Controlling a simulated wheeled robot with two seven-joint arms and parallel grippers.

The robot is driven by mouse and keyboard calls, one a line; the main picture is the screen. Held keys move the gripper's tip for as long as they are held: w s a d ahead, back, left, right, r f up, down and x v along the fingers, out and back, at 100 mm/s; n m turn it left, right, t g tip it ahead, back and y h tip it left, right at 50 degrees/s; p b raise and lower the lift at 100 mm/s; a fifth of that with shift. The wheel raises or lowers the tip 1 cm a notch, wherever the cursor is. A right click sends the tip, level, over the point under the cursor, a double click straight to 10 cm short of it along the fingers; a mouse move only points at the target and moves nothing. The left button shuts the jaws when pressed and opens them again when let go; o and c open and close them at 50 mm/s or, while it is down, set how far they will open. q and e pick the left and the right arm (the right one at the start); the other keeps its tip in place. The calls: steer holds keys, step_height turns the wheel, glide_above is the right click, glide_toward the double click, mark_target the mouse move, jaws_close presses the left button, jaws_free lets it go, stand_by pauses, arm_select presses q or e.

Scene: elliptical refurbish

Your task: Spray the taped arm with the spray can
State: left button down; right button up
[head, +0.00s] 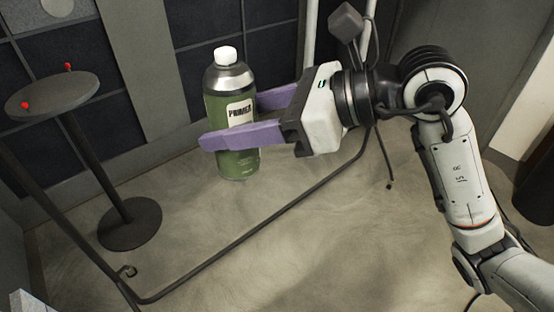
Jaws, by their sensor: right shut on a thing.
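A green spray can (231,158) with a white cap, a silver shoulder and a label reading PRIMER is held upright at the centre-left of the head view. My right gripper (232,121) comes in from the right with purple fingers shut around the can's middle. One finger crosses the front of the can; the other is partly hidden behind it. The can appears held above the floor. I cannot identify a taped arm in this view. My left gripper is not in view.
A small round dark stand (52,94) with two red knobs on top is at the left. A thin dark metal frame (215,262) runs across the foreground to the upper right. Dark padded panels (150,85) line the back wall. Bare floor (330,260) lies at the lower middle.

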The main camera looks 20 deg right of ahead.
steer(key=a+r+m+t+h, duration=0.15)
steer(key=a+r, duration=0.35)
steer(key=r, duration=0.6)
steer(key=shift+m+t, duration=0.55)
steer(key=shift+m, duration=0.1)
steer(key=w, duration=0.1)
steer(key=w+p, duration=0.1)
steer(key=w, duration=0.1)
steer(key=w+p, duration=0.1)
steer(key=w, duration=0.1)
steer(key=shift+w+d+r, duration=0.15)
steer(key=shift+d+r, duration=0.05)
steer(key=shift+r, duration=0.2)
